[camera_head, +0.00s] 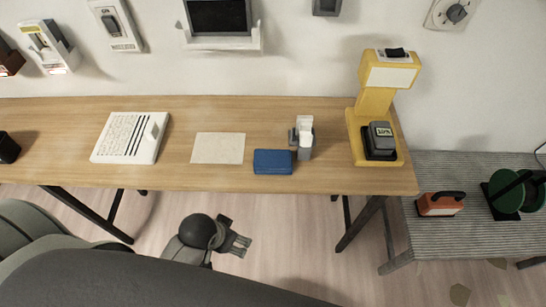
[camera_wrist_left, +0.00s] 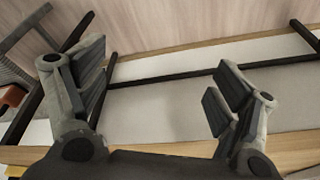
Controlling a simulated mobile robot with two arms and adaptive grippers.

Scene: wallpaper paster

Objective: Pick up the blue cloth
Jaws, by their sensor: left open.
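The blue cloth (camera_head: 273,162) is a small folded rectangle lying on the wooden table (camera_head: 215,178) near its front edge. My left gripper (camera_head: 241,246) is open and empty in front of the table, over the floor and apart from the cloth. In the left wrist view its two fingers (camera_wrist_left: 160,88) stand wide apart with nothing between them. The cloth does not show in the left wrist view. My right gripper is not seen in either view.
A grey and white dispenser (camera_head: 304,138) stands just right of the cloth. A beige sheet (camera_head: 218,148) lies to its left, with a white pad (camera_head: 131,138) farther left. A yellow machine (camera_head: 377,112) stands at the table's right end. A striped bench (camera_head: 470,235) adjoins there.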

